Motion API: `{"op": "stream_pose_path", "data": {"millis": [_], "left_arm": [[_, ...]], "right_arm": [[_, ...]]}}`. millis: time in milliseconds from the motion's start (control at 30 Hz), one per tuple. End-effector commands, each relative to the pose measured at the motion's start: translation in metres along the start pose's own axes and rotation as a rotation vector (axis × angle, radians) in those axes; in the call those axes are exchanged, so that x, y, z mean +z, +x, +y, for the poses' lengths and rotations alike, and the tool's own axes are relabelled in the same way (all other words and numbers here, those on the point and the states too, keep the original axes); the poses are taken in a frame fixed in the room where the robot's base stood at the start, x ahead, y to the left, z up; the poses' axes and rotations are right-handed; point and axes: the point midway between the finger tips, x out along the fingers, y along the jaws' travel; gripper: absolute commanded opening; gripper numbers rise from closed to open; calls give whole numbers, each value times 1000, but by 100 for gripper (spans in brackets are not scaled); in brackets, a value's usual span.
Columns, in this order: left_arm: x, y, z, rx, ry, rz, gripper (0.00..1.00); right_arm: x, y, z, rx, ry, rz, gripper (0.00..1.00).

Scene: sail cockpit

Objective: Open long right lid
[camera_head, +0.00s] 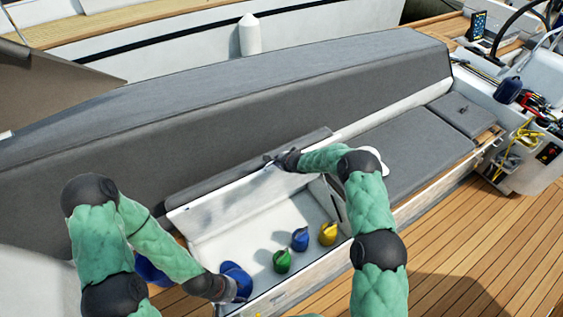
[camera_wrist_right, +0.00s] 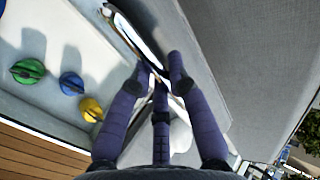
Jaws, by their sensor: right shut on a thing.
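The long lid (camera_head: 225,205) of the bench locker stands raised, its white underside facing the open compartment and its grey cushion behind. My right gripper (camera_head: 278,160) is at the lid's upper edge, shut on it.
The open locker holds a green item (camera_head: 282,261), a blue item (camera_head: 300,239) and a yellow item (camera_head: 328,233). They also show in the wrist view. A closed grey cushioned seat (camera_head: 400,150) lies to the right. The wooden deck (camera_head: 470,250) is clear at the lower right.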

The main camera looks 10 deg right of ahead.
Motion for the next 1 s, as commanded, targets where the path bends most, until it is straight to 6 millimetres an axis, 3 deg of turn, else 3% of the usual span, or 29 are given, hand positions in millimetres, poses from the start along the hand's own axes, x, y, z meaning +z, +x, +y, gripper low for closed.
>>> {"op": "stream_pose_path", "data": {"millis": [400, 433, 500, 533, 1000], "left_arm": [[0, -1, 0, 0, 0, 0, 40], [0, -1, 0, 0, 0, 0, 40], [0, -1, 0, 0, 0, 0, 40], [0, -1, 0, 0, 0, 0, 40], [0, -1, 0, 0, 0, 0, 40]], "right_arm": [[-1, 0, -3, -3, 2, 2, 0], [-1, 0, -3, -3, 2, 2, 21], [-1, 0, -3, -3, 2, 2, 41], [-1, 0, -3, -2, 2, 2, 43], [-1, -7, -3, -2, 1, 1, 43]]}}
